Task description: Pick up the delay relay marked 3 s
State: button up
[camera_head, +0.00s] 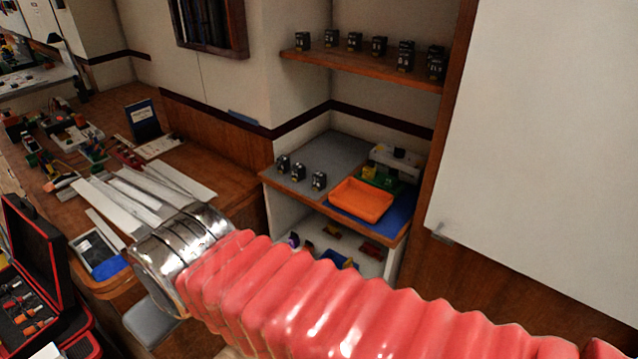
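Several small black relays with pale and yellowish markings stand on the upper wooden shelf; one is at its left end (302,41), and others crowd its right end (405,55). Three more similar black relays (319,180) stand on the grey-topped lower shelf. The markings are too small to read, so I cannot tell which one says 3 s. The fingers of my gripper are not in view.
A red ribbed sleeve (330,305) with a metal collar (185,250) crosses the foreground. An orange tray (361,200) sits on the lower shelf (300,187). A white panel (545,150) stands at right. The left workbench (225,175) is cluttered.

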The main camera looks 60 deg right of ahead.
aim_at(319, 179)
jog(key=z, duration=0.05)
jog(key=i, duration=0.95)
jog(key=u, duration=0.05)
